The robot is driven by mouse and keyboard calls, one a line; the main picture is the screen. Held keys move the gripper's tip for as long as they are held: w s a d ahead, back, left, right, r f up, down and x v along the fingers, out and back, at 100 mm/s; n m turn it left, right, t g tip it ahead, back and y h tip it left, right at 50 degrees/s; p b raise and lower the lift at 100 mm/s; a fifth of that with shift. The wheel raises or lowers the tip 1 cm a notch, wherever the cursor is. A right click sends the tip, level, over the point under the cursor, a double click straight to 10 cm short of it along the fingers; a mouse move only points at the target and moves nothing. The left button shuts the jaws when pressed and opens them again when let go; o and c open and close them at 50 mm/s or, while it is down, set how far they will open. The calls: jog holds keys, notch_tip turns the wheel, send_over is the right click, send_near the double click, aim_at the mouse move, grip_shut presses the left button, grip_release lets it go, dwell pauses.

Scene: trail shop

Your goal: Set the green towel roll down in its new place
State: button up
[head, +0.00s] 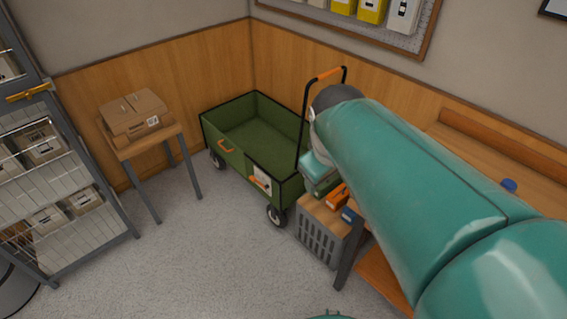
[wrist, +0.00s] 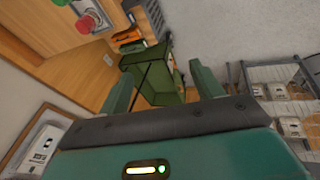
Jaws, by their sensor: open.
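I cannot make out the green towel roll for sure in either view. My gripper (wrist: 158,72) is open, with its two fingers apart and no object visible between them. In the head view my gripper (head: 319,172) is partly hidden by my own teal arm, beside the handle end of the green wagon (head: 232,150). The wagon also shows beyond the fingers in the wrist view (wrist: 157,88). Its visible bed looks empty. An orange item (head: 336,196) and a blue item (head: 348,214) lie close together just below the gripper in the head view.
A grey slotted crate (head: 316,243) stands below those items. A small table (head: 150,146) with a cardboard box (head: 134,113) is left of the wagon. A wire rack (head: 50,180) with boxes stands at far left. Grey carpet (head: 200,250) is clear in front.

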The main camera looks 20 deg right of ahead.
jog(key=s+a+m+t+y, duration=0.2)
jog(key=s+a+m, duration=0.1)
jog(key=s+a, duration=0.2)
jog(key=shift+s+a+r, duration=0.25)
jog(key=shift+s+a, duration=0.15)
jog(key=shift+a, duration=0.8)
